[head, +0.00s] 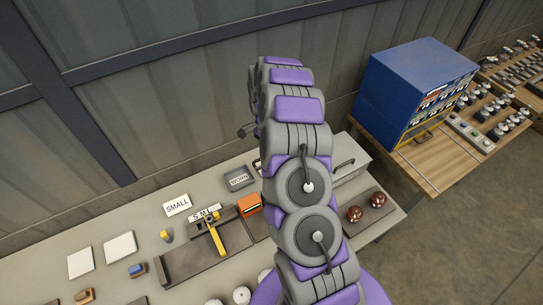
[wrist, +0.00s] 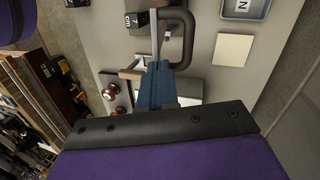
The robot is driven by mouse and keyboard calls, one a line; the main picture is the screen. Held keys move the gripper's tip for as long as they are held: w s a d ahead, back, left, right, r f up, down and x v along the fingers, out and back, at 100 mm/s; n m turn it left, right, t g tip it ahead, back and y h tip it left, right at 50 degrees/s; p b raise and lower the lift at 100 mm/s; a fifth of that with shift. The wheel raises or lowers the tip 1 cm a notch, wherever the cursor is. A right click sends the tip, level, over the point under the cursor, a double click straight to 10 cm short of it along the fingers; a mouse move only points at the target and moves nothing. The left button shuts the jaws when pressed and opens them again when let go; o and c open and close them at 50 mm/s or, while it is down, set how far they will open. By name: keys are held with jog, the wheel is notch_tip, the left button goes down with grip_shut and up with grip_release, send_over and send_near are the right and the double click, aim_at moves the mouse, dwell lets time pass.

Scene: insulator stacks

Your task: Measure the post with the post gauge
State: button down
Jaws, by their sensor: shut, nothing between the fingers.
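I cannot tell for certain which object is the post gauge or the post. A yellow caliper-like tool (head: 215,236) lies on a dark tray (head: 183,263), by a label reading S M L. In the wrist view a dark grey bracket (wrist: 188,40) and a thin upright bar (wrist: 154,32) stand just beyond my gripper (wrist: 158,68), beside a dark block with white lettering (wrist: 136,20). My blue fingers are together and hold nothing. Contact with the bracket or bar cannot be told. In the head view my arm hides the gripper and part of the bench.
The bench (head: 120,205) also carries a SMALL sign (head: 177,205), a WORN tray (head: 238,179), an orange box (head: 249,206) and two brown insulators (head: 366,207). White cards lie at left. A blue cabinet (head: 413,88) stands on a wooden table at right.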

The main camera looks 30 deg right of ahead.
jog(key=shift+w+f, duration=0.1)
jog(key=shift+w, duration=0.2)
jog(key=shift+g, duration=0.3)
jog(key=shift+d, duration=0.1)
